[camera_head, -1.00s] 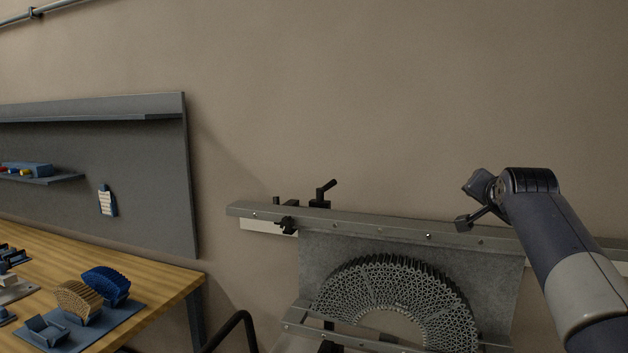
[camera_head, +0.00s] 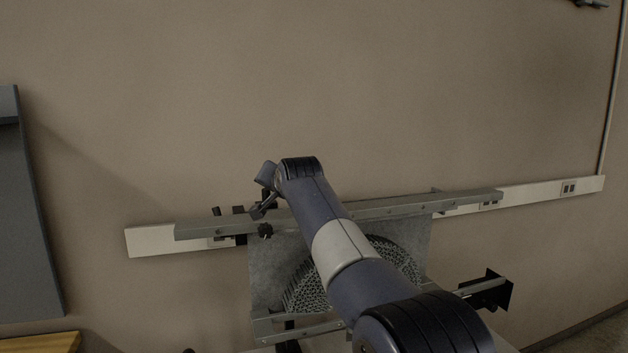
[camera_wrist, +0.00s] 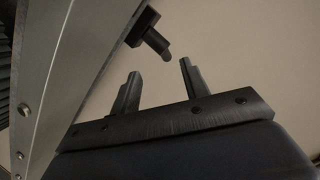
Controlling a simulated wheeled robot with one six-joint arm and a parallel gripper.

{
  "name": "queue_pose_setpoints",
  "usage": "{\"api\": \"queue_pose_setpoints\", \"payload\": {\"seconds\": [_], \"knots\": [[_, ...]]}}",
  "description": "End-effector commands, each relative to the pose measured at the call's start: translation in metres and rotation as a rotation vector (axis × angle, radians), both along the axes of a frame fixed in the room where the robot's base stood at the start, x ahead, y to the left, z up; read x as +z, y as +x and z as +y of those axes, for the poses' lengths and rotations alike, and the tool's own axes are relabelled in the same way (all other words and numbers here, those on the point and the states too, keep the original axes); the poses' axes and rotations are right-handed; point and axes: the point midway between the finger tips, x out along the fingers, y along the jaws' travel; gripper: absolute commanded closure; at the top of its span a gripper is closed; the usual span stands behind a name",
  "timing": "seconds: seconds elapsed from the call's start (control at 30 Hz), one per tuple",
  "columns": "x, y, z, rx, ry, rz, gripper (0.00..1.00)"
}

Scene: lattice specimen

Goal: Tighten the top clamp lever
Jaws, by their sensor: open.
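The top clamp lever (camera_wrist: 154,40) is a dark handle at the top of the wrist view, its rounded end pointing toward the gap between my fingers. My gripper (camera_wrist: 160,70) is open and empty, with the lever just beyond the fingertips and no contact visible. In the head view my gripper (camera_head: 258,193) is at the left part of the grey top rail (camera_head: 385,208), and it largely hides the lever there. The rail also crosses the left of the wrist view (camera_wrist: 65,75) on a slant.
A black knob (camera_head: 265,231) sits on the rail's front below my gripper. The arched lattice specimen (camera_head: 305,288) hangs below, partly behind my arm. A dark bracket (camera_head: 490,290) sticks out at lower right. A workbench corner (camera_head: 40,343) is at lower left.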

Motion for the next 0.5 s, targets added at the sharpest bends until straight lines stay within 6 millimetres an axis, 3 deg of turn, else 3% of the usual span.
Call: {"api": "queue_pose_setpoints", "payload": {"seconds": [0.2,0.5], "knots": [[-0.009,0.033,0.01,0.0,-0.001,0.003,0.57],[-0.021,0.065,0.02,0.0,0.0,0.0,0.57]]}}
